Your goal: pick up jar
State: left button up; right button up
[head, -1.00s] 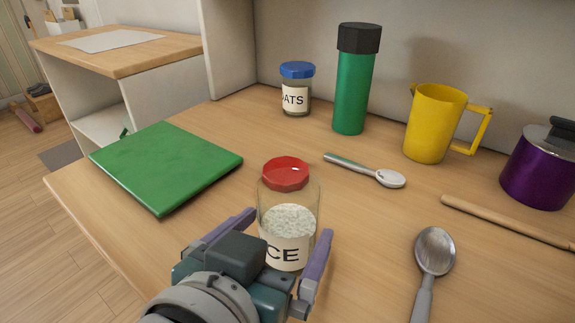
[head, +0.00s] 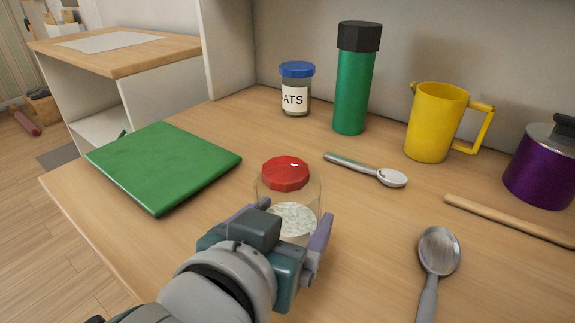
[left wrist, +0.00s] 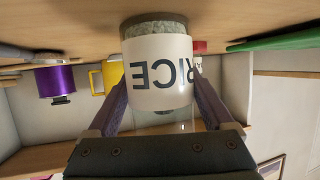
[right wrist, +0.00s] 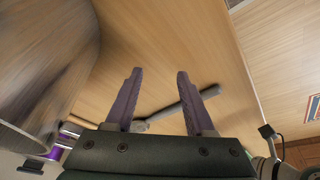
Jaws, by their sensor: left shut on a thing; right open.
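The gripper hides the jar's lower part in the head view. In the left wrist view the jar's RICE label (left wrist: 160,75) shows upside down between the fingers. Its base looks to be at the counter surface; I see no clear gap. A second jar, labelled OATS with a blue lid (head: 297,70), stands at the back. My right gripper (right wrist: 157,75) is open and empty.
A green board (head: 163,165) lies left. A yellow jug (head: 436,122), purple pot (head: 542,167), wooden rod (head: 510,220) and metal spoon (head: 437,258) are on the right.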

pick_arm(q)
jog(key=c, duration=0.6)
jog(key=shift+r, duration=0.1)
